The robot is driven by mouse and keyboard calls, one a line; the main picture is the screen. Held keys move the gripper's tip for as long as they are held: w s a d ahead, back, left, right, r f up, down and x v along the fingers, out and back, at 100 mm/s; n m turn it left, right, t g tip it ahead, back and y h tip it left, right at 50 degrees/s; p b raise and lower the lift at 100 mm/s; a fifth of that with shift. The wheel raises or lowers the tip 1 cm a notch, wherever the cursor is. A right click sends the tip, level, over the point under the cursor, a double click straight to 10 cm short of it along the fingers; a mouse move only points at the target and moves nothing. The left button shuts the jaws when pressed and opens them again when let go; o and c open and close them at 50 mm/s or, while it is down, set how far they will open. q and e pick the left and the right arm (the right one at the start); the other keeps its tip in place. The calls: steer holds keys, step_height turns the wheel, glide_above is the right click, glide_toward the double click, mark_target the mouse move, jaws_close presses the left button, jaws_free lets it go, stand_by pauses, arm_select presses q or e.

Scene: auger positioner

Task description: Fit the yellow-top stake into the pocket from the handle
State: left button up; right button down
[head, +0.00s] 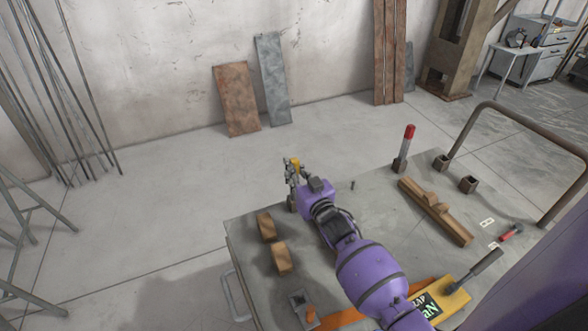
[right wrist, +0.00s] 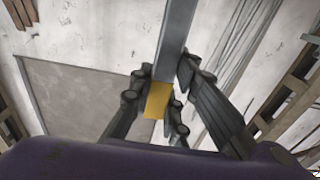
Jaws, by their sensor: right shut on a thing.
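My right gripper (head: 293,172) is shut on the yellow-top stake (head: 295,161) near the back left corner of the cart. In the right wrist view, the fingers (right wrist: 163,92) close around the stake's yellow top (right wrist: 158,100), and its grey shaft (right wrist: 177,40) runs on up the picture. In the head view the gripper hides most of the stake, and I cannot tell whether its lower end touches anything. Small square pockets (head: 468,184) and (head: 442,162) stand near the bent tube handle (head: 490,106) at the cart's right. A red-top stake (head: 407,143) stands upright at the back edge. My left gripper is not in view.
The cart top (head: 375,205) carries a wooden beam (head: 435,212), two wooden blocks (head: 265,227) (head: 281,258), a hammer (head: 485,270), a red-handled tool (head: 510,232) and a small upright pin (head: 352,185). The middle, around the pin, is mostly clear. Open floor lies behind.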

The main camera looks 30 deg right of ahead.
steer(key=shift+f, duration=0.15)
steer(key=c, duration=1.6)
jaws_free()
steer(key=shift+s, duration=0.1)
steer(key=s, duration=1.1)
steer(key=shift+s+a, duration=0.35)
steer(key=shift+s, duration=0.05)
